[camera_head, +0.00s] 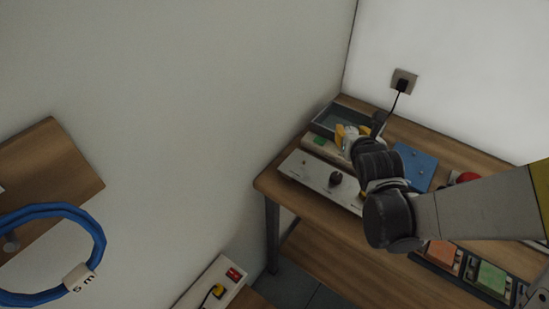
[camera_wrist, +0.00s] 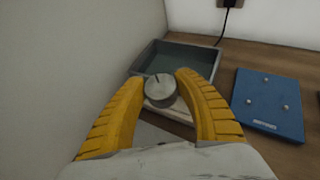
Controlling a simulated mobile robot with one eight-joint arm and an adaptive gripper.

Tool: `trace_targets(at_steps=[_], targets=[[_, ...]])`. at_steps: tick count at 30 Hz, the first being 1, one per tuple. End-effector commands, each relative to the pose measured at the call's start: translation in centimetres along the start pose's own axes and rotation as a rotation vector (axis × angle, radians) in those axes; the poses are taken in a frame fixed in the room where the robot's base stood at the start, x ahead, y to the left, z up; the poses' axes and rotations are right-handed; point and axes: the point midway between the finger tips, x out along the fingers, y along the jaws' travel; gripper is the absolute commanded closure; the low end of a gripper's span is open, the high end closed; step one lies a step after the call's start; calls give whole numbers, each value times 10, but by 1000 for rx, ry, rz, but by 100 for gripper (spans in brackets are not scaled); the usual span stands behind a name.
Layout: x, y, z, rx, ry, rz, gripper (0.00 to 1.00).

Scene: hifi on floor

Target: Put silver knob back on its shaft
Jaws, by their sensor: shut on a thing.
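The silver knob (camera_wrist: 160,90) is round, with a dark mark on its face, and sits between the yellow fingertips in the wrist view. My gripper (camera_wrist: 162,84) is shut on it. In the head view my gripper (camera_head: 347,135) is over the back part of the bench, near the hi-fi (camera_head: 310,171). The hi-fi has a light panel with a black knob (camera_head: 336,178). I cannot make out a bare shaft; my arm and fingers hide part of the panel. I cannot tell the gap between the silver knob and the hi-fi.
A grey tray (camera_wrist: 205,57) stands behind the silver knob. A blue plate (camera_wrist: 268,122) with several small studs lies to the right. A wall socket (camera_head: 404,80) has a black cord. Coloured blocks (camera_head: 492,277) sit at the front right.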

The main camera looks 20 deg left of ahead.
Motion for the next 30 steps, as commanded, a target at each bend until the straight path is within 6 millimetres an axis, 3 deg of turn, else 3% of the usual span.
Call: trace_targets(at_steps=[4, 12, 16, 22, 30], targets=[[7, 20, -12, -4, 0, 5, 87], [24, 86, -50, -4, 0, 6, 87], [29, 106, -61, -2, 0, 4, 87], [32, 115, -69, 0, 0, 1, 87], [49, 114, -102, 0, 0, 0, 87]])
